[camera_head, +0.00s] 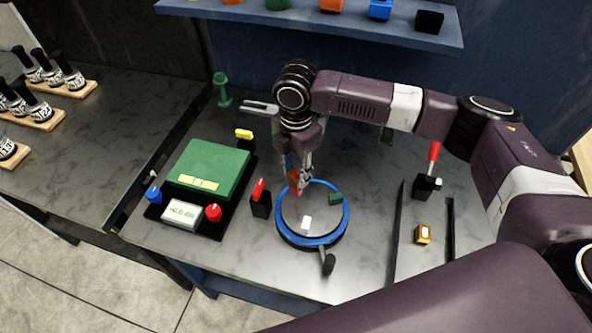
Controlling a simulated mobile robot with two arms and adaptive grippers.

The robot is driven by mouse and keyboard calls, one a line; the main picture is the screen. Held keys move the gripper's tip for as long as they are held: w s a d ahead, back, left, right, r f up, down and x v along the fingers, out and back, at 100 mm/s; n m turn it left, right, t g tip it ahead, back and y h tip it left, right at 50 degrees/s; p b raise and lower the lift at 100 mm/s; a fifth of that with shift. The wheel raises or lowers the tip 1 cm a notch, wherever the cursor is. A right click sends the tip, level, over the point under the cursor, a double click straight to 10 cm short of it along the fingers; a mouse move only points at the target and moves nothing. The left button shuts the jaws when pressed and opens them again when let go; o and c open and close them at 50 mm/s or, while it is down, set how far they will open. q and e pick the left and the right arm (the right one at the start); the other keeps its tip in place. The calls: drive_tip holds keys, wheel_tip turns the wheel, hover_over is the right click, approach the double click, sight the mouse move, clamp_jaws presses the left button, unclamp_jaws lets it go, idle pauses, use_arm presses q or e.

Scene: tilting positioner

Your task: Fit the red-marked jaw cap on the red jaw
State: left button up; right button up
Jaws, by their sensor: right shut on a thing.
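The round positioner plate (313,241) has a blue rim and a grey top and stands on the dark table. A green jaw (335,199) sits at its right and a white jaw (305,225) at its front. My right gripper (300,181) points down over the plate's back-left edge and is shut on a small piece with red on it (294,187), which appears to be the red-marked cap. The fingers partly hide the piece. I cannot tell the red jaw apart from it or whether they touch. My left gripper is not in view.
Left of the plate stands a black block with a red top (259,190). Beyond it are a green box (211,165), a white display (182,214) and a yellow-topped block (244,135). A red-handled lever (434,155) and small gold block (423,234) stand right. A crank (328,264) sticks out in front.

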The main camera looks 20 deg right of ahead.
drive_tip(key=shift+f, duration=0.15)
drive_tip(key=shift+f, duration=1.4)
drive_tip(key=o, duration=1.3)
drive_tip(key=shift+o, duration=0.7)
drive_tip(key=o, duration=0.4)
drive_tip(key=shift+c, duration=0.2)
